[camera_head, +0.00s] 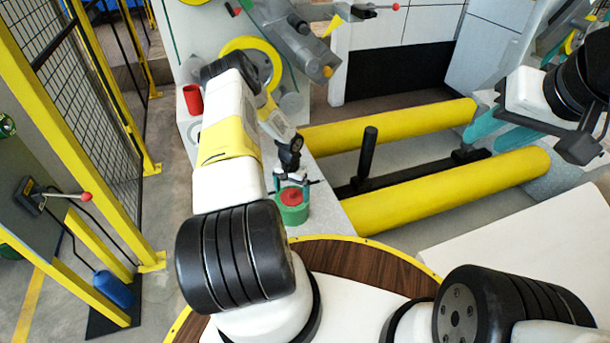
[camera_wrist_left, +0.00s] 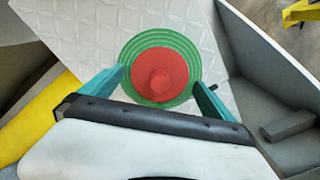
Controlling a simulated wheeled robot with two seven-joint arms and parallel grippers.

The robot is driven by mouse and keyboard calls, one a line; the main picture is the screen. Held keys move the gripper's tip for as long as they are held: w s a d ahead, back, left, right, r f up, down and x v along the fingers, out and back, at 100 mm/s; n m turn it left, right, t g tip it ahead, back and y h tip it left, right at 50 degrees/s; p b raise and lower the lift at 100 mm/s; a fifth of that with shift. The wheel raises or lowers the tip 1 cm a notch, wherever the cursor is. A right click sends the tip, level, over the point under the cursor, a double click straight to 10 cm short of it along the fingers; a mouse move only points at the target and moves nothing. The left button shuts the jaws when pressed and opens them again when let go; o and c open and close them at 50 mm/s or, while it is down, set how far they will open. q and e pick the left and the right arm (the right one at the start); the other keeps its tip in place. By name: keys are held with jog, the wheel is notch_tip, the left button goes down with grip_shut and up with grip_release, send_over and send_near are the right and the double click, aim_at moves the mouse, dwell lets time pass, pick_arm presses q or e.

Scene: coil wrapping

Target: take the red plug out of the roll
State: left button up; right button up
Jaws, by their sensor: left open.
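The green roll (camera_head: 292,214) stands on a light surface below my left gripper (camera_head: 292,180) in the head view. The red plug (camera_head: 291,197) sits in the middle of its top. In the left wrist view the red plug (camera_wrist_left: 160,72) has a round knob and lies inside the green rings of the roll (camera_wrist_left: 161,38). My left gripper (camera_wrist_left: 160,84) is open, its teal fingers to either side of the plug, near the roll's outer edge. I cannot tell if they touch it. My right gripper (camera_head: 500,130) is at the far right, its teal fingers apart, away from the roll.
Two yellow rollers (camera_head: 450,190) and a black upright post (camera_head: 368,152) lie right of the roll. Yellow fencing (camera_head: 62,120) runs along the left. A grey wall (camera_wrist_left: 262,110) stands right of the roll.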

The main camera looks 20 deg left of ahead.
pick_arm(q)
jog(key=shift+f, duration=0.35)
jog(key=c, duration=1.3)
jog(key=shift+r, duration=0.15)
